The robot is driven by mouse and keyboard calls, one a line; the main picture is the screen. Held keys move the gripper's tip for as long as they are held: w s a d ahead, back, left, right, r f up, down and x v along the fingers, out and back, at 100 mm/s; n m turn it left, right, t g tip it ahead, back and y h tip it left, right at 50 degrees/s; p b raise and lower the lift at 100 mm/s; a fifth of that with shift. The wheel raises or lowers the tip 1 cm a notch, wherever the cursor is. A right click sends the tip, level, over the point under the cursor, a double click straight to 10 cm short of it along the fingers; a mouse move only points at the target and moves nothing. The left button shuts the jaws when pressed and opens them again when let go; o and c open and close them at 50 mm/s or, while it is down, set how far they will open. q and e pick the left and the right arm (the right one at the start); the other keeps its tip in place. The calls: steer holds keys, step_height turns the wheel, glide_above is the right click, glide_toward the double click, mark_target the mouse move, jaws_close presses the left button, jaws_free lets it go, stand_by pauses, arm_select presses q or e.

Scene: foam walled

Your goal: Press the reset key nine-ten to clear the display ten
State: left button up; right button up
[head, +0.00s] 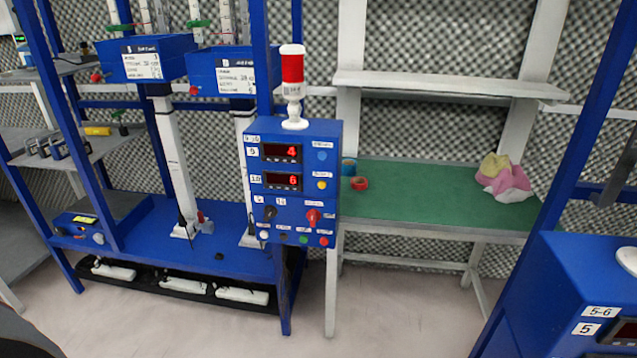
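A blue control box (291,190) stands upright on the blue frame, with a small label at its top left that seems to read 9-10. Its upper display (281,152), beside a 9 label, shows a red 4. Its lower display (282,181), beside a 10 label, shows a red 6. A blue button (322,155) and a yellow button (322,185) sit to the right of the displays. Below are a black knob (270,212), a red knob (313,216) and a row of small buttons. The key labels are too small to read. Neither gripper is in view.
A red and white signal lamp (292,85) stands on the box. A green-topped bench (430,195) is behind right, with tape rolls and cloths. Another blue box (590,270), labelled 5-6, is at the right edge. Open floor (390,310) lies between.

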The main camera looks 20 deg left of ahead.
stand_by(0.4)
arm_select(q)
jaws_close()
